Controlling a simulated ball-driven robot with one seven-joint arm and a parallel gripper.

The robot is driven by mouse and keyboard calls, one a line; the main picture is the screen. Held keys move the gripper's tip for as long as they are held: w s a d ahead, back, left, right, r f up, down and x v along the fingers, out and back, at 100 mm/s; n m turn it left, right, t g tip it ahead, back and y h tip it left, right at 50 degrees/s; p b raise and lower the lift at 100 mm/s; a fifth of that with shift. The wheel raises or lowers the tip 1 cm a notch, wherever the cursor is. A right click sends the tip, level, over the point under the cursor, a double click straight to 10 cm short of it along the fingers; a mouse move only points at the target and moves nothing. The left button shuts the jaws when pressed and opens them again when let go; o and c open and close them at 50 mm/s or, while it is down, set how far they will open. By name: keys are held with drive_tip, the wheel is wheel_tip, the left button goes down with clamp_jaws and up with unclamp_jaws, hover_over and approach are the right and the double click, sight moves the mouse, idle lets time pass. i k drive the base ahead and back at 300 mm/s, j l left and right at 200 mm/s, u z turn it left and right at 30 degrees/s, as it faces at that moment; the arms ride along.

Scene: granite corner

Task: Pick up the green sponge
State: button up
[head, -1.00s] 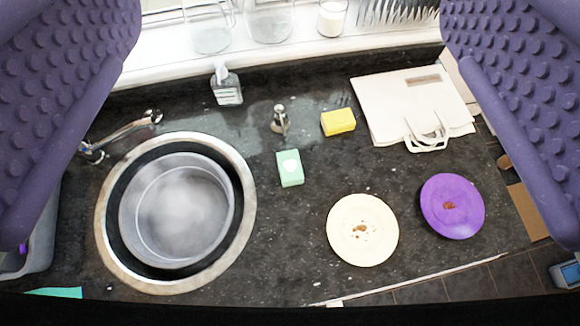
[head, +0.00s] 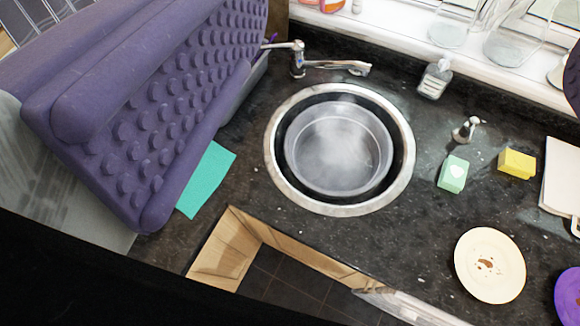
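The green sponge (head: 453,174) is a small pale green block with a white mark on top. It lies on the dark granite counter, right of the round sink, in the right half of the view. My gripper shows as large purple studded fingers: the left one (head: 175,105) fills the upper left, and only a sliver of the right one shows at the right edge. The fingers are wide apart with nothing held between them. The sponge lies below them on the counter, apart from both, and is fully visible.
A metal pot (head: 338,148) sits in the sink (head: 390,195), with a tap (head: 335,66) behind. A yellow sponge (head: 517,163), a dispenser (head: 466,129) and a soap bottle (head: 434,79) stand near the green sponge. A cream plate (head: 489,265) and purple plate (head: 570,296) lie in front. A teal cloth (head: 207,180) lies left.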

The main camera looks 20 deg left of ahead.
sight(452, 176)
drive_tip(key=z, duration=0.75)
drive_tip(key=i+j+z, duration=0.1)
drive_tip(key=i+z, duration=0.15)
drive_tip(key=i+j+z, duration=0.25)
drive_tip(key=i, duration=0.15)
